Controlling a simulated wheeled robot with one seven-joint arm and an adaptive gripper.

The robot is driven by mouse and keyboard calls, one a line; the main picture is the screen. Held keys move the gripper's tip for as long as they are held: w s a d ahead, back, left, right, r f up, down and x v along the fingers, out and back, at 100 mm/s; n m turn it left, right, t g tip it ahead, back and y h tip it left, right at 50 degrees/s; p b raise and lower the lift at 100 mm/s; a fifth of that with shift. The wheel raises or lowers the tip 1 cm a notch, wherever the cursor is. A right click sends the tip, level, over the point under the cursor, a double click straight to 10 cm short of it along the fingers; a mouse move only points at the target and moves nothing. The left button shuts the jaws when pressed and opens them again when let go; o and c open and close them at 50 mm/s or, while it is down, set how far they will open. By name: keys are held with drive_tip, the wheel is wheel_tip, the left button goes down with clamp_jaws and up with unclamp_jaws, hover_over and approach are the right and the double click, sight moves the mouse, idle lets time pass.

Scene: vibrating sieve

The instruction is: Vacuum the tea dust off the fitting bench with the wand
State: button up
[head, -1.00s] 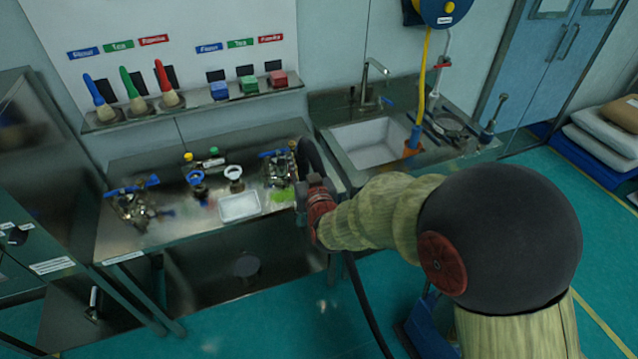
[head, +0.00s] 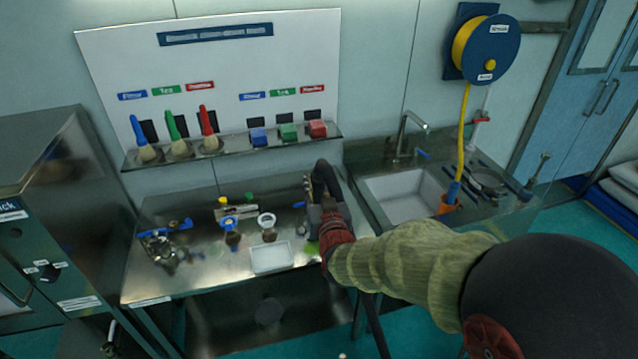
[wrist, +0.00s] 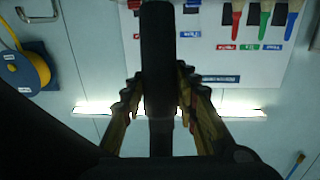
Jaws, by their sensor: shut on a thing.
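My gripper (head: 318,205) is shut on the black wand (head: 326,178), above the right end of the steel fitting bench (head: 190,283). The wrist view shows the gripper's fingers (wrist: 157,88) on both sides of the dark wand (wrist: 158,45). The wand curves up above the gripper, and a black hose (head: 376,325) hangs below. A small patch of green tea dust (head: 312,247) shows on the bench beside my gripper. The rest of the patch is hidden by my gripper and arm. I cannot tell whether the wand touches the bench.
On the bench stand a valve fitting (head: 165,245) at left, two small ring-topped parts (head: 267,222) and a white tray (head: 271,257). Brushes (head: 178,138) and coloured blocks (head: 288,132) sit on the shelf behind. A sink (head: 405,195) and hose reel (head: 485,48) are at right.

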sight(319, 199)
drive_tip(key=shift+f+b, duration=0.85)
drive_tip(key=shift+f, duration=2.15)
drive_tip(key=shift+d, duration=0.15)
drive_tip(key=shift+w+d+b, duration=0.3)
drive_tip(key=shift+d+b, duration=0.25)
drive_tip(key=shift+d, duration=0.4)
drive_tip(key=shift+w+d+b, duration=0.25)
drive_tip(key=shift+d+b, duration=0.25)
drive_tip(key=shift+d, duration=0.4)
drive_tip(key=d, duration=0.1)
drive_tip(key=w+d+b, duration=0.1)
drive_tip(key=d, duration=0.1)
drive_tip(key=d+b, duration=0.1)
drive_tip(key=d, duration=0.1)
drive_tip(key=shift+w, duration=0.25)
drive_tip(key=shift+r, duration=0.1)
